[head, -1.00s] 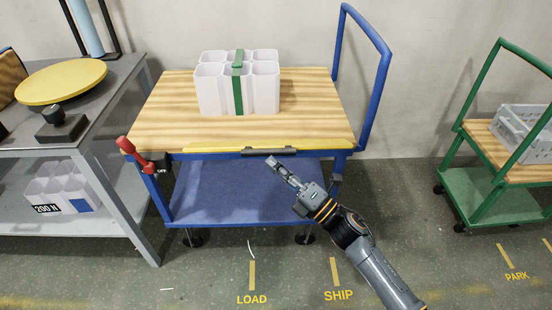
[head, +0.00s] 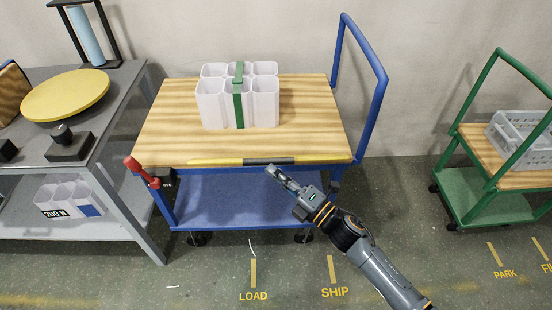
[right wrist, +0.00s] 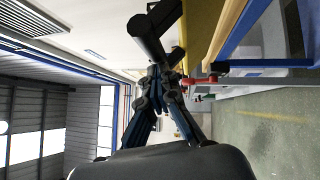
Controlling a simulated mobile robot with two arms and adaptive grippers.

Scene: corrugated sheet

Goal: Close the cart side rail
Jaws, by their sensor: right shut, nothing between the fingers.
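The blue cart (head: 240,200) has a wooden top. Its side rail, a yellow bar (head: 215,161) with a dark grip (head: 268,160), runs along the near edge of the top. My right gripper (head: 270,170) is just below and in front of the grip, with its fingers shut and empty. In the right wrist view the dark grip (right wrist: 150,40) is close beyond the fingertips (right wrist: 168,78), beside the yellow rail (right wrist: 200,30); I cannot tell whether they touch. A red lever (head: 133,163) is at the cart's near left corner. My left gripper is out of view.
A white divided carrier (head: 262,105) with a green strap stands on the cart top. A grey workbench (head: 115,110) stands close at the left. A green cart (head: 470,200) is at the right, with clear floor between the carts.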

